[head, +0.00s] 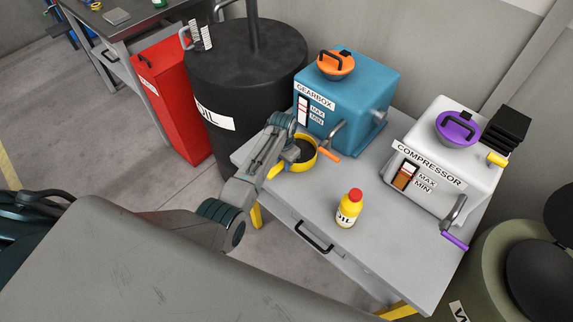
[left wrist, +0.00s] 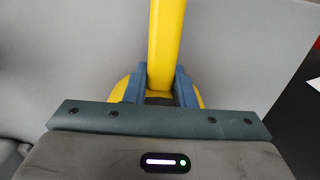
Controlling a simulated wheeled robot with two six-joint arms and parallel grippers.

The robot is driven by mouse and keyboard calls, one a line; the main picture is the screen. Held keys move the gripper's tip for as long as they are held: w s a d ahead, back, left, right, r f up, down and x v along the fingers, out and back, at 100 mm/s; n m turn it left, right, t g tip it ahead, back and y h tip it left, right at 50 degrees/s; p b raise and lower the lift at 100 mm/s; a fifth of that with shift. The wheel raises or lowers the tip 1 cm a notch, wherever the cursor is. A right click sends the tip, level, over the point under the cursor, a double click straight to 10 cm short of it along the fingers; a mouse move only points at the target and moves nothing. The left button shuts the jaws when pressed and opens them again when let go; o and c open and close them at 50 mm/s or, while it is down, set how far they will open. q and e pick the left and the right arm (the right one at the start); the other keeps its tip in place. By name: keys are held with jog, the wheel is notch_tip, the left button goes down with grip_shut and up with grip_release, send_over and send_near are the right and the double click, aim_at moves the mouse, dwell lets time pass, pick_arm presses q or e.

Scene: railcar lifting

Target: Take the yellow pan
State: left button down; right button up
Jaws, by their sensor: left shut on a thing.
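The yellow pan (head: 302,166) is on the grey table, in front of the blue gearbox. It is round with a dark inside, and its short handle points to the lower left. My left gripper (head: 289,150) reaches over it from the left and hides part of its rim. In the left wrist view, the blue fingers of the left gripper (left wrist: 160,88) are shut on the yellow pan (left wrist: 167,40), one on each side of a yellow bar. Curved yellow parts show beside the fingers. I cannot tell whether the pan touches the table. My right gripper is not in view.
The blue gearbox (head: 345,100) with its orange-handled crank (head: 329,153) stands close behind the pan. A yellow oil bottle (head: 348,208) stands to the right. The white compressor (head: 448,150) is farther right. A black oil drum (head: 245,75) stands left of the table.

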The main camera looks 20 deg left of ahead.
pick_arm(q)
jog(key=shift+w+a+b, duration=0.15)
jog(key=shift+w+a, duration=0.15)
jog(key=shift+a, duration=0.55)
jog(key=shift+w+a+b, duration=0.15)
jog(key=shift+w+a, duration=0.15)
jog(key=shift+a, duration=0.55)
jog(key=shift+w+a+b, duration=0.15)
jog(key=shift+w+a, duration=0.15)
jog(key=shift+a, duration=0.55)
jog(key=c, duration=1.1)
grip_release()
